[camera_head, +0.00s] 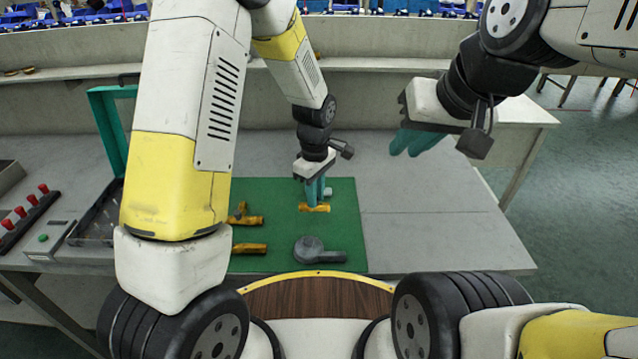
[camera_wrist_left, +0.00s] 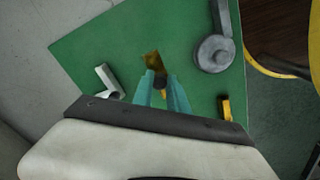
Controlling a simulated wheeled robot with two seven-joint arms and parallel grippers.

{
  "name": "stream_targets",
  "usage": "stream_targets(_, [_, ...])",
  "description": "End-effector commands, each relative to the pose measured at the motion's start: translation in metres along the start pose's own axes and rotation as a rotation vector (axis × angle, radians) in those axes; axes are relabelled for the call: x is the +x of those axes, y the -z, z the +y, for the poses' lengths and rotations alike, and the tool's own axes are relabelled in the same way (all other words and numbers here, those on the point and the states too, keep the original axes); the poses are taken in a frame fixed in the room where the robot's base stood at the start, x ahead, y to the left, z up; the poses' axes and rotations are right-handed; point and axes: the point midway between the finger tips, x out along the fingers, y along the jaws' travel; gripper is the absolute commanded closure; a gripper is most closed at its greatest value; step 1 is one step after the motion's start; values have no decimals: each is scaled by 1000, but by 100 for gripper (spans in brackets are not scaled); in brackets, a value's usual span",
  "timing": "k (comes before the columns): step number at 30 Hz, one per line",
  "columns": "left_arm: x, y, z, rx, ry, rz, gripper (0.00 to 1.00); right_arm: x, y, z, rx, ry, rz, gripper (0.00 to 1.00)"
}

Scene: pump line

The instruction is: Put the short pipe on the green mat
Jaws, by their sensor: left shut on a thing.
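My left gripper (camera_head: 316,196) points down over the green mat (camera_head: 345,225). It is shut on a short brass-yellow piece (camera_head: 314,208), which looks like the short pipe. In the left wrist view, this piece (camera_wrist_left: 152,62) shows at the teal fingertips (camera_wrist_left: 163,88), with a dark end towards me and the green mat (camera_wrist_left: 100,48) behind it. I cannot tell whether it touches the mat. My right gripper (camera_head: 416,143) hangs above the right side of the table, away from the mat. Its teal fingers overlap in view, so its opening is unclear.
Other brass pieces (camera_head: 249,248) lie on the mat's left part. A grey disc with a handle (camera_head: 320,252) lies at its front, and a grey elbow (camera_wrist_left: 108,85) lies near the held piece. An open teal case (camera_head: 108,125) stands left. The table's right side is clear.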

Motion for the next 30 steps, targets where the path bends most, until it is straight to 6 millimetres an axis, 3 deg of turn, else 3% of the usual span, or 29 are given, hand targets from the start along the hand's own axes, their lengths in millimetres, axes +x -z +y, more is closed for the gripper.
stream_targets(3, [1, -1, 13, 0, 0, 0, 100, 0, 0, 0, 0, 0, 0, 80])
stream_targets(7, [6, -1, 16, 0, 2, -1, 100, 0, 0, 0, 0, 0, 0, 80])
stream_targets(15, [37, -1, 16, 0, 1, 0, 100, 0, 0, 0, 0, 0, 0, 80])
stream_targets(25, [40, -1, 16, 1, 0, 0, 100, 0, 0, 0, 0, 0, 0, 80])
stream_targets(26, [40, -1, 16, 1, 0, 0, 78, 0, 0, 0, 0, 0, 0, 80])
stream_targets(28, [39, -1, 16, 1, 0, 0, 64, 0, 0, 0, 0, 0, 0, 80])
stream_targets(30, [39, -1, 16, 1, 0, 0, 60, 0, 0, 0, 0, 0, 0, 80])
